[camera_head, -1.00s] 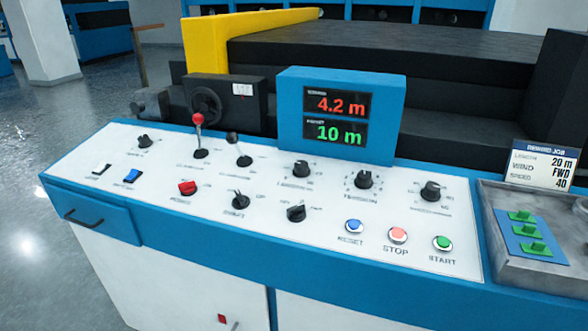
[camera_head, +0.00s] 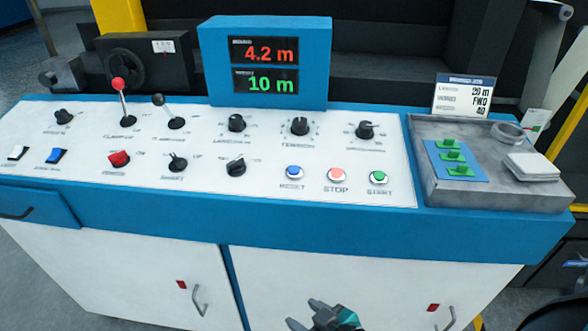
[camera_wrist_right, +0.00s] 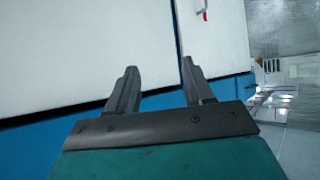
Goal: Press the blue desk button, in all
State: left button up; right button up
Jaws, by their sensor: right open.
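The blue button (camera_head: 294,173), labelled RESET, is on the white panel of the control desk (camera_head: 210,205). It is the leftmost of three round buttons, beside the red STOP button (camera_head: 338,174) and the green START button (camera_head: 378,178). My right gripper (camera_head: 312,312) is at the bottom of the head view, in front of the cabinet doors and below the desk top, well apart from the button. In the right wrist view its two fingers (camera_wrist_right: 157,92) are spread with nothing between them, facing the white doors. My left gripper is not in view.
A blue display box (camera_head: 266,65) reads 4.2 m and 10 m. A grey tray (camera_head: 490,190) with green pieces stands at the right. The space above the buttons is clear.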

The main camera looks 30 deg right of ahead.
grip_shut()
dwell(1.4)
